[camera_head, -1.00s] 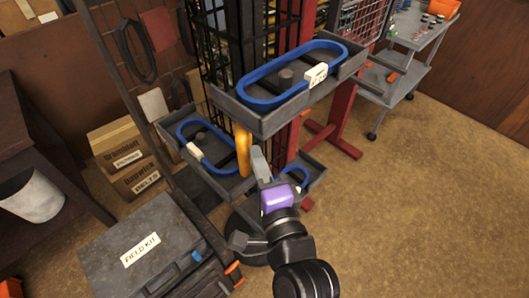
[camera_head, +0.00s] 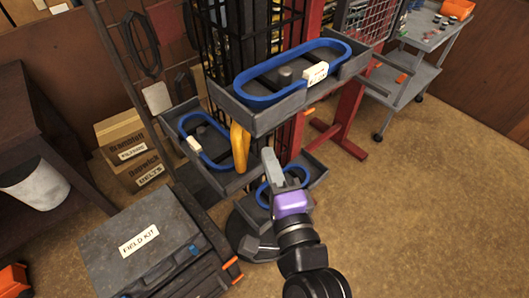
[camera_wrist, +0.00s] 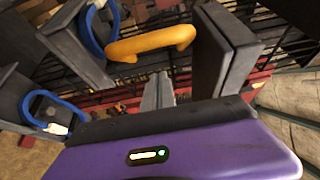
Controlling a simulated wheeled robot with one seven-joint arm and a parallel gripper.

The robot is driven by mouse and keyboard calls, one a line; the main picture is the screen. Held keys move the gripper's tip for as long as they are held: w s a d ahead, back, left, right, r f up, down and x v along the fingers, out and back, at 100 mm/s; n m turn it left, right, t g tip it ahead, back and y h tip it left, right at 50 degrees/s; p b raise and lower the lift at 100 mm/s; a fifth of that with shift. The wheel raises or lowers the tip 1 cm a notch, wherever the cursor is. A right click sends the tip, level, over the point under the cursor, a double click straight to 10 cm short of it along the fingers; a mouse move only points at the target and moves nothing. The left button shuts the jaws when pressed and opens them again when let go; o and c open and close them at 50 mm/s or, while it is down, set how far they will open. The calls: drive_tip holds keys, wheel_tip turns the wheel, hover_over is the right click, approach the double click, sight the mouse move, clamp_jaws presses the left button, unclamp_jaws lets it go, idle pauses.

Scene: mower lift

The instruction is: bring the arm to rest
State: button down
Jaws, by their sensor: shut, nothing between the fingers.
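My gripper (camera_head: 270,163) is shut and empty in the head view, with its purple wrist body behind it. It is in front of the tiered stand, above the lowest tray (camera_head: 312,172) and below the top tray (camera_head: 240,118). In the wrist view, the shut grey fingers (camera_wrist: 158,92) point toward the stand. A yellow curved handle (camera_head: 240,147) is just left of the fingers in the head view; it also shows ahead of them in the wrist view (camera_wrist: 150,43). I cannot see contact between fingers and handle.
Blue belt loops lie in the trays, the largest (camera_head: 290,70) on top. A field kit case (camera_head: 120,235) is at lower left, beside labelled boxes (camera_head: 130,150). A red frame (camera_head: 345,120) and grey cart (camera_head: 420,75) stand behind. The floor at right is clear.

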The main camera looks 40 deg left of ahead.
drive_tip(key=b+v, duration=0.1)
drive_tip(key=v, duration=0.5)
drive_tip(key=shift+s+d, duration=0.15)
drive_tip(key=shift+d, duration=0.2)
